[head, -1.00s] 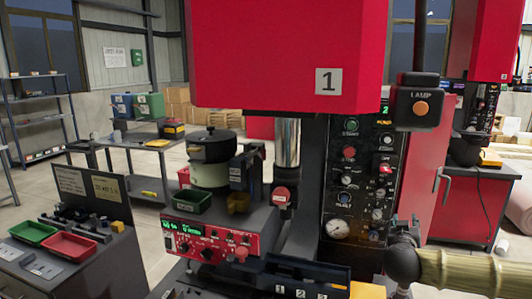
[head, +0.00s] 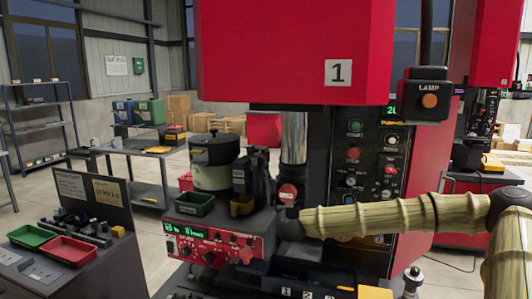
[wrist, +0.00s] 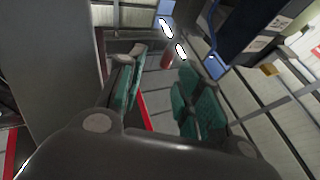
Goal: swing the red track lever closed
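My gripper (wrist: 158,88) is open in the wrist view. Its two teal-padded fingers stand apart with nothing held between them. I cannot make out the red track lever for sure. A round red part (head: 288,193) shows below the press ram, just right of my gripper. I cannot tell whether they touch.
The red press head (head: 270,50) hangs over the work area. The black control panel (head: 366,165) stands at right.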

